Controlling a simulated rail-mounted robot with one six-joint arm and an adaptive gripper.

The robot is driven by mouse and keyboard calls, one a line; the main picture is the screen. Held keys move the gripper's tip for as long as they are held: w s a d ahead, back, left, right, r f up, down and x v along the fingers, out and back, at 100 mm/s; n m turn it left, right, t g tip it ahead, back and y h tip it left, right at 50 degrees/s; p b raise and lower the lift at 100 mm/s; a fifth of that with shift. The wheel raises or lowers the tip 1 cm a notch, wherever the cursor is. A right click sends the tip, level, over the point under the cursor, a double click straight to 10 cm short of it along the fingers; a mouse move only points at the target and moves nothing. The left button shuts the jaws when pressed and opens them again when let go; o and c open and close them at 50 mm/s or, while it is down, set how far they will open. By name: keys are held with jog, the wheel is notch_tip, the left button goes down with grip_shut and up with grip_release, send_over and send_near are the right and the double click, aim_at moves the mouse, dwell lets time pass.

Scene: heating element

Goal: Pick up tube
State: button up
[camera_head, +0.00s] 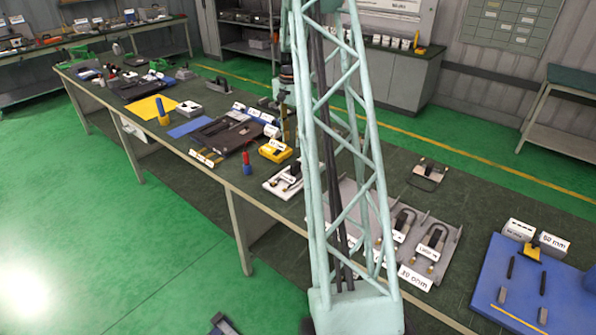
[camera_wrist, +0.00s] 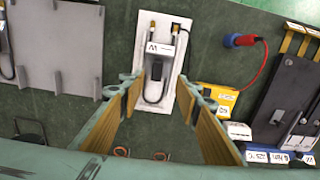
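A dark U-shaped tube with brass ends (camera_wrist: 152,100) lies on a white plate (camera_wrist: 169,102) in the wrist view. A grey block with a "W" label sits across it. The white plate also shows in the head view (camera_head: 273,188), partly behind my lattice column. My gripper (camera_wrist: 160,84) is open and empty above this plate, its fingers apart on either side of the tube. In the head view the gripper is largely hidden by the column. Other dark U-shaped tubes (camera_head: 435,240) lie in a grey tray (camera_head: 447,262). Which tube the task means, I cannot tell.
A yellow box (camera_wrist: 217,98), a blue-and-red probe with a red cable (camera_wrist: 240,40) and a black case (camera_wrist: 287,95) lie right of the plate. A grey tray (camera_wrist: 62,80) stands left. A blue board (camera_head: 510,312) is at the table's right end.

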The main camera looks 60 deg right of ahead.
jog(key=shift+s+d+f, duration=0.4)
jog(key=shift+d+f, duration=0.25)
jog(key=shift+d, duration=0.15)
jog(key=shift+f, duration=0.1)
jog(key=shift+f, duration=4.2)
jog(key=shift+f, duration=0.1)
jog(key=shift+w+a+f, duration=0.1)
jog(key=shift+a+f, duration=0.05)
jog(key=shift+f, duration=2.3)
jog(key=shift+c, duration=0.7)
jog(key=c, duration=0.9)
